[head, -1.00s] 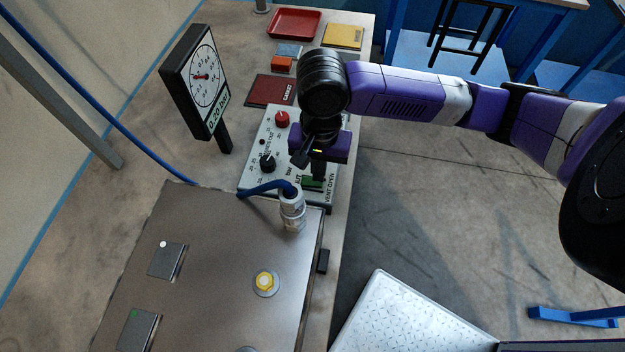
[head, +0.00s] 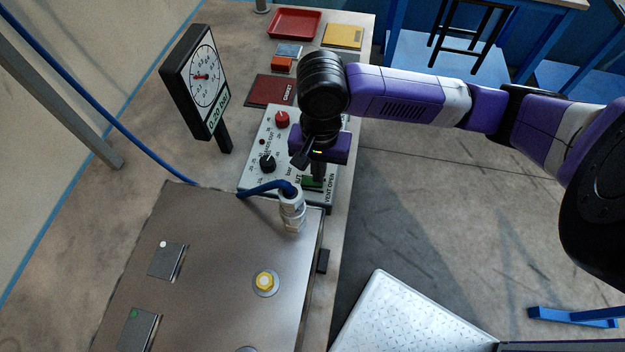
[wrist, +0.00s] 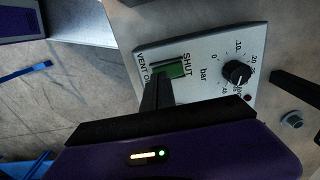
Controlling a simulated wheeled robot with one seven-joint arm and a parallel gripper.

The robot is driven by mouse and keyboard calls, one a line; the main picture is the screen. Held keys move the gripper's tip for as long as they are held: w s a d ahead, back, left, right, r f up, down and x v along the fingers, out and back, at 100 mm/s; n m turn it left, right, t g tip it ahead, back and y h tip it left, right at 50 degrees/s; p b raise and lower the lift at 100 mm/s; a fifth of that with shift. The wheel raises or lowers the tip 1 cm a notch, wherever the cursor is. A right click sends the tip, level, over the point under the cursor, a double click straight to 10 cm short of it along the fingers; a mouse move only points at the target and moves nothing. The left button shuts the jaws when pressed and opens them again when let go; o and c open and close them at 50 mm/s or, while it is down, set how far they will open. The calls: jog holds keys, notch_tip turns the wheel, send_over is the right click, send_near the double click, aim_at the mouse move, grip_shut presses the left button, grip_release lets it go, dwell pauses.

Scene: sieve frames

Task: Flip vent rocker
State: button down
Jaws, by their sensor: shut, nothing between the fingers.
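The green vent rocker (head: 312,184) sits near the right end of the light grey control panel (head: 256,166). In the wrist view the rocker (wrist: 177,69) lies between the labels SHUT and VENT OPEN. My gripper (head: 317,178) points down over the rocker, its jaws shut and empty. In the wrist view the dark fingertips (wrist: 157,84) overlap the rocker's VENT OPEN side. I cannot tell whether they touch it. The fingers hide part of the rocker, so its tilt is unclear.
The panel also bears a black dial (head: 267,162) and a red knob (head: 282,118). A gauge (head: 205,75) reading 0.20 bar stands behind. A hose fitting (head: 292,208) rises close to my gripper. A red tray (head: 294,23) lies at the far end.

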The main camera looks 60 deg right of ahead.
jog(key=shift+f, duration=0.8)
dwell(0.4)
notch_tip(320, 180, up, 3)
jog(key=p, duration=0.4)
jog(key=shift+f, duration=0.2)
jog(key=shift+r, duration=2.25)
